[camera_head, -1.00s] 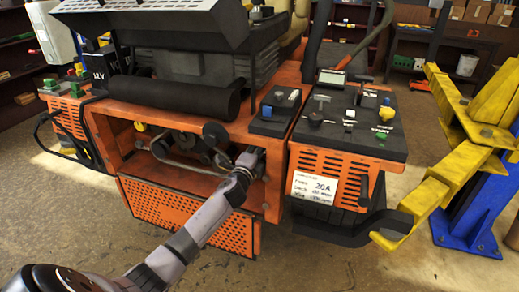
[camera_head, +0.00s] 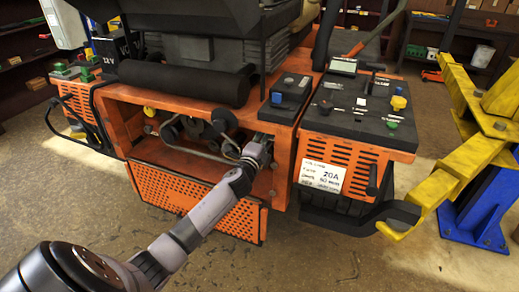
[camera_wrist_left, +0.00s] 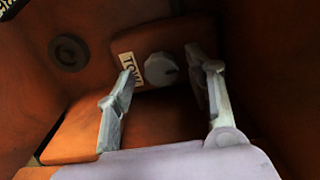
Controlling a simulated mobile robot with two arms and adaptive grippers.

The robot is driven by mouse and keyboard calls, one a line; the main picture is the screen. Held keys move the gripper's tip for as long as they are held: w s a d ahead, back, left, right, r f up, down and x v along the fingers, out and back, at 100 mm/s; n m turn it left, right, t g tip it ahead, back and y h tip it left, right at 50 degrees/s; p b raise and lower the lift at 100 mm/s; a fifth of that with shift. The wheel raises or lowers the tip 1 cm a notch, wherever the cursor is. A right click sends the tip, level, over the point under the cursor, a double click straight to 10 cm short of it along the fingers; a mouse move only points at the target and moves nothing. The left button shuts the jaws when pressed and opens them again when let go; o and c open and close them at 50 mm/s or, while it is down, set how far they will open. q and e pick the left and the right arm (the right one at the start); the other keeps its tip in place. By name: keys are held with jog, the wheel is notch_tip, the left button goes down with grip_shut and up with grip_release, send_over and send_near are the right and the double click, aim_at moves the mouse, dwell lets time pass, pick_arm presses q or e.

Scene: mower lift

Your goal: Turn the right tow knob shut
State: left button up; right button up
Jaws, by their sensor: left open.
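In the left wrist view a round grey knob (camera_wrist_left: 161,69) sits on an orange panel beside a pale label reading "TOW" (camera_wrist_left: 131,72). My left gripper (camera_wrist_left: 164,80) is open, its two fingers apart. In that view the knob lies between and beyond the fingertips; I cannot tell whether they touch it. In the head view my left gripper (camera_head: 262,143) reaches into the right part of the mower's orange rear recess, and the knob is hidden there. My right gripper is not in view.
Orange walls of the recess (camera_wrist_left: 280,60) stand close around the gripper. Hoses and pulleys (camera_head: 200,130) are left of my arm. A control panel (camera_head: 350,110) stands to the right, with a yellow lift arm (camera_head: 470,160) beyond. The floor in front is clear.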

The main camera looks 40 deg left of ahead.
pick_arm(q)
jog(key=v, duration=1)
jog(key=shift+s, duration=0.25)
jog(key=shift+d, duration=0.1)
